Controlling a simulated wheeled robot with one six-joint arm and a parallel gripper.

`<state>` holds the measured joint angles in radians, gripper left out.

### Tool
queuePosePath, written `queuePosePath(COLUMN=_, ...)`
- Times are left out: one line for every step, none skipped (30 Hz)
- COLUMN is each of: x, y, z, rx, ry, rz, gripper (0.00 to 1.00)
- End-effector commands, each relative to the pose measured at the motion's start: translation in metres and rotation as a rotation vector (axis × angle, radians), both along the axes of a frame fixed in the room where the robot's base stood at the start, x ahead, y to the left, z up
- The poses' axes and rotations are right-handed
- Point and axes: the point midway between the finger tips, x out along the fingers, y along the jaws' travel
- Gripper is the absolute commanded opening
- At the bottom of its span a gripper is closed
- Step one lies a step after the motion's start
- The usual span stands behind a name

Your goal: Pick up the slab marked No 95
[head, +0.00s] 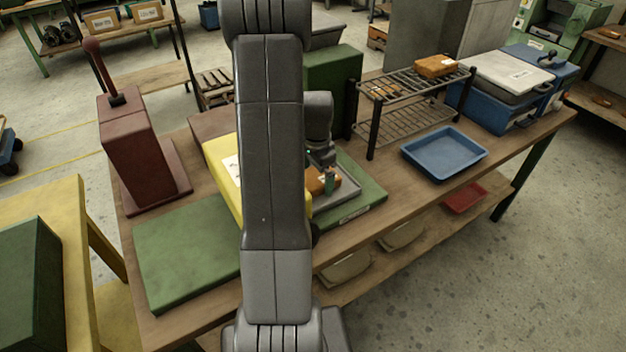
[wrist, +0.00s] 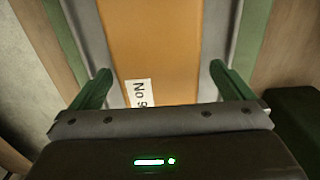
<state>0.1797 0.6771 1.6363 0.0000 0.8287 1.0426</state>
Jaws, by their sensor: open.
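An orange-brown slab (wrist: 160,45) fills the middle of the wrist view. It has a white label reading "No 9", with the rest cut off by my gripper body. In the head view the slab (head: 318,184) lies in a grey tray (head: 347,192) on a green base, partly hidden by my arm. My gripper (wrist: 160,82) is open, with one green finger towards each side of the slab. Whether the fingers touch it, I cannot tell. In the head view my gripper (head: 328,178) is just over the slab.
A dark rack (head: 410,118) holding other orange slabs (head: 436,67) stands to the right, beside a blue tray (head: 445,155). A yellow block (head: 222,170) and a maroon lever stand (head: 140,150) are on the left. A green plate (head: 185,250) covers the bench's front left.

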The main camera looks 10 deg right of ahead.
Motion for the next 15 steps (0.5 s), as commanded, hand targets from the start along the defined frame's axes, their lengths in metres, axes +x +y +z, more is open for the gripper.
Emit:
queuePosePath(x=-0.0004, y=-0.0001, z=-0.0043, rx=0.000, ry=0.002, rz=0.000, gripper=1.00)
queuePosePath(x=-0.0003, y=-0.0002, z=-0.0062, rx=0.001, ry=0.001, rz=0.000, gripper=1.00)
queuePosePath(x=-0.0002, y=-0.0003, z=-0.0079, rx=0.000, ry=0.000, rz=0.000, gripper=1.00)
queuePosePath(x=-0.0001, y=-0.0003, z=-0.0085, rx=0.000, ry=0.000, rz=0.000, gripper=1.00)
queuePosePath(x=-0.0001, y=-0.0003, z=-0.0089, rx=0.000, ry=0.000, rz=0.000, gripper=1.00)
queuePosePath(x=-0.0001, y=-0.0003, z=-0.0090, rx=0.000, ry=-0.001, rz=0.000, gripper=1.00)
queuePosePath(x=-0.0001, y=-0.0003, z=-0.0089, rx=0.000, ry=-0.001, rz=0.000, gripper=1.00)
queuePosePath(x=-0.0001, y=-0.0003, z=-0.0088, rx=0.000, ry=-0.001, rz=0.000, gripper=1.00)
queuePosePath(x=-0.0001, y=-0.0003, z=-0.0088, rx=0.000, ry=-0.001, rz=0.000, gripper=1.00)
queuePosePath(x=-0.0001, y=-0.0003, z=-0.0088, rx=0.000, ry=-0.001, rz=0.000, gripper=1.00)
queuePosePath(x=-0.0001, y=-0.0003, z=-0.0087, rx=0.000, ry=-0.001, rz=0.000, gripper=0.94)
queuePosePath(x=-0.0001, y=-0.0003, z=-0.0087, rx=0.000, ry=-0.001, rz=0.000, gripper=0.86)
queuePosePath(x=-0.0001, y=-0.0003, z=-0.0087, rx=0.000, ry=-0.001, rz=0.000, gripper=0.80)
queuePosePath(x=-0.0001, y=-0.0003, z=-0.0087, rx=0.000, ry=-0.001, rz=0.000, gripper=0.74)
queuePosePath(x=-0.0001, y=-0.0003, z=-0.0086, rx=0.000, ry=-0.001, rz=0.000, gripper=0.67)
